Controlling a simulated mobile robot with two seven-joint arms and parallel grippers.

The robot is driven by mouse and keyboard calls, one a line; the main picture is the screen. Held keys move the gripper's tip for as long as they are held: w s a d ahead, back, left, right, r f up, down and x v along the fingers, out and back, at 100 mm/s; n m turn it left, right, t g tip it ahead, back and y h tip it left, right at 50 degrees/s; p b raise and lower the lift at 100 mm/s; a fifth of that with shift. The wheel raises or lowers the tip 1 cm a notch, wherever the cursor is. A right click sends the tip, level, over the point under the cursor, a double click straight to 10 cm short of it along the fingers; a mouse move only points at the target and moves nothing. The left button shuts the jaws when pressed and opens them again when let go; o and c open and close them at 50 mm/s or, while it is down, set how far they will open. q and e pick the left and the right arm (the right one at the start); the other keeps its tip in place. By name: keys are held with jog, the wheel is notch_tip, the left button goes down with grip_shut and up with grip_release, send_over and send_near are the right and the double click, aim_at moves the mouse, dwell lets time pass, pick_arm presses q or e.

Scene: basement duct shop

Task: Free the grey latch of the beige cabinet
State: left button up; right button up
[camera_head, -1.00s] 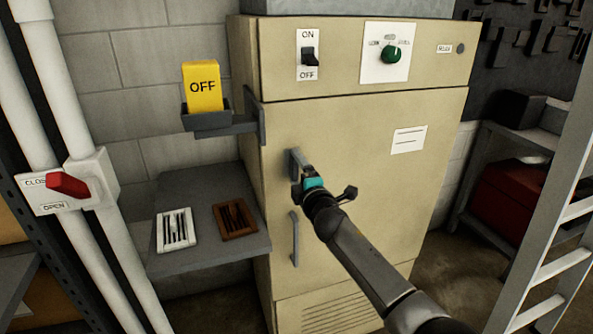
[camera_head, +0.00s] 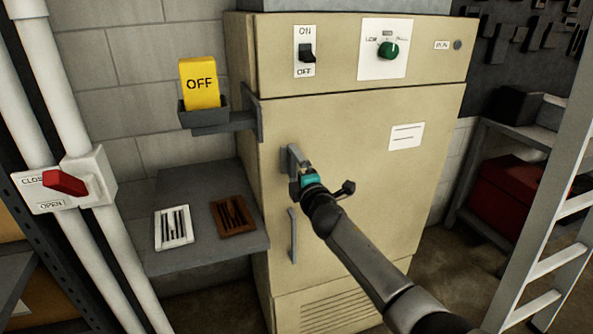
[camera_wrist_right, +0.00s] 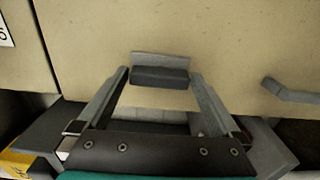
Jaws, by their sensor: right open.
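The beige cabinet (camera_head: 355,165) stands in the middle of the head view with its door closed. Its grey latch (camera_head: 293,158) is near the door's left edge, partly hidden by my right gripper (camera_head: 301,178). In the right wrist view the latch (camera_wrist_right: 160,75) shows as a grey block on a lighter plate. My right gripper (camera_wrist_right: 159,80) is open, with one finger on each side of the latch. I see small gaps between fingers and latch and cannot tell of any contact. My left gripper is not in view.
A grey door handle (camera_head: 293,236) sits below the latch. A shelf (camera_head: 200,258) with a white tray (camera_head: 162,241) and a brown tray (camera_head: 222,226) is at left. A yellow OFF block (camera_head: 199,84) sits in a bracket. A ladder (camera_head: 545,235) stands at right.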

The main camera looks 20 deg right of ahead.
jog(key=shift+s, duration=0.15)
jog(key=s+p, duration=0.2)
jog(key=s, duration=1.3)
jog(key=shift+d, duration=0.3)
jog(key=shift+f, duration=0.1)
